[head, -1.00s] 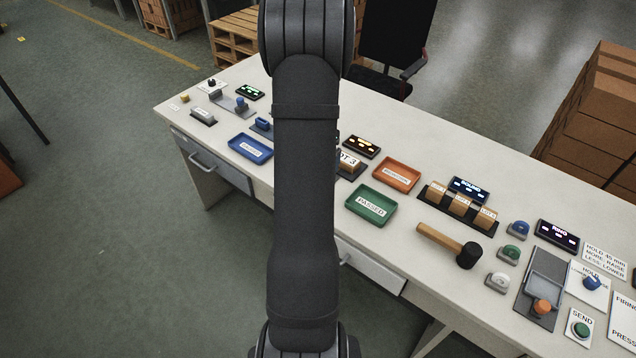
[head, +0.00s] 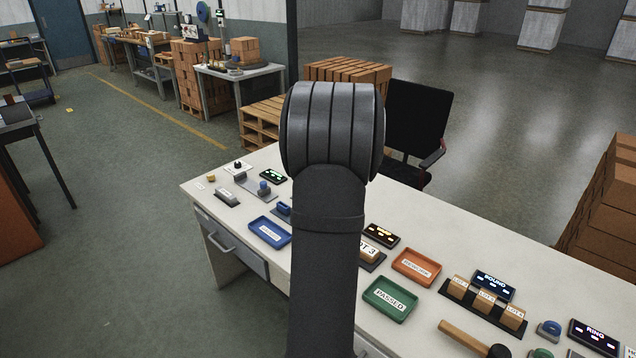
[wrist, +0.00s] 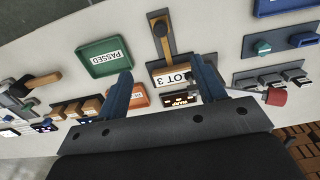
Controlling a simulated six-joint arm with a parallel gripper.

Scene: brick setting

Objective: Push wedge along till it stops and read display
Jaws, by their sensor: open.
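My gripper (wrist: 161,70) is open in the wrist view, its two blue fingers apart with nothing between them. An amber-lit display (wrist: 180,100) is beside that block; in the head view the display (head: 382,235) is too small to read. A green-lit display (head: 273,176) stands at the bench's far left end, beside a plate with a blue-knobbed piece (head: 264,188). I cannot tell which piece is the wedge. The gripper is hidden in the head view.
A green PASSED tray (head: 390,299), an orange tray (head: 416,267) and a blue tray (head: 269,232) lie on the white bench (head: 560,268). A mallet (head: 470,338) and a rack of lot blocks (head: 486,298) are at right. A black chair (head: 418,125) stands behind.

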